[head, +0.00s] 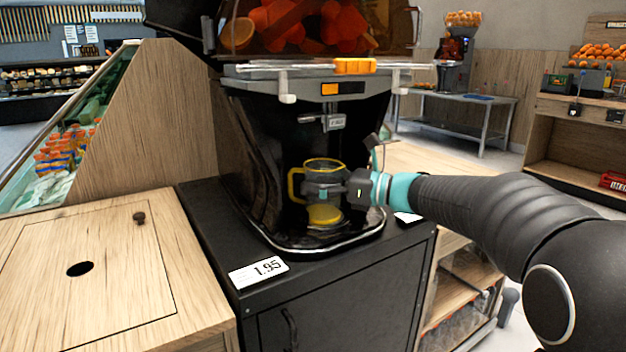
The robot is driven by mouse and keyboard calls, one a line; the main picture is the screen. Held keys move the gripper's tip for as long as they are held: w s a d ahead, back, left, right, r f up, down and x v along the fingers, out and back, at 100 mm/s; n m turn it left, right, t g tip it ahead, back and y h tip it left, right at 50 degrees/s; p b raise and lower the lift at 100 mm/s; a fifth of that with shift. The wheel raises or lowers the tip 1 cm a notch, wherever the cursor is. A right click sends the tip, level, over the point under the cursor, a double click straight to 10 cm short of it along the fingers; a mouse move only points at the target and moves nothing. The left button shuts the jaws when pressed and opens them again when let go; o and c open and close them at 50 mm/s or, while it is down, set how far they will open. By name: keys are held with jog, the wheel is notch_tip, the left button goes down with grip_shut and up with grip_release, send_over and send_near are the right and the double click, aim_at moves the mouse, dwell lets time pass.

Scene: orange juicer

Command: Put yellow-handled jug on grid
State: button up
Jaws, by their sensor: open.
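The yellow-handled jug (323,164) is a clear vessel with a yellow rim. Its yellow handle is on the left side. It looks upright, in the bay of the black juicer, below the spout. My gripper (322,190) reaches in from the right at the jug's middle and hides part of it. The gripper is open, with its fingers at the jug's body; contact cannot be told. A yellow round piece (325,214) shows just below the gripper; whether it is the jug's bottom or part of the grid is unclear. The grid is not clearly visible.
The juicer (262,150) stands on a black cabinet (330,285), with its spout (334,122) above the jug. A price card (258,270) lies at the cabinet's front left. A wooden counter (80,265) adjoins at the left. The juicer's side walls flank the bay.

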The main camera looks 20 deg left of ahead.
jog(key=d, duration=0.7)
jog(key=s+d, duration=0.1)
jog(key=d, duration=0.3)
jog(key=shift+d, duration=0.1)
jog(key=s+d+f+n+h, duration=0.4)
jog(key=s+f, duration=0.1)
jog(key=s, duration=0.3)
jog(key=s+d+f+n+h, duration=0.4)
jog(key=s+f+n+h, duration=0.1)
jog(key=s, duration=0.4)
jog(key=s+d+f+n+t+h, duration=0.2)
jog(key=s+d+f+n+h, duration=0.2)
jog(key=d, duration=0.4)
jog(key=s+d+f+n+t+h, duration=0.2)
jog(key=s+d+f+n+h, duration=0.2)
jog(key=s+d, duration=0.4)
jog(key=shift+d+n+h, duration=0.35)
jog(key=shift+n+h, duration=0.15)
jog(key=shift+n, duration=0.5)
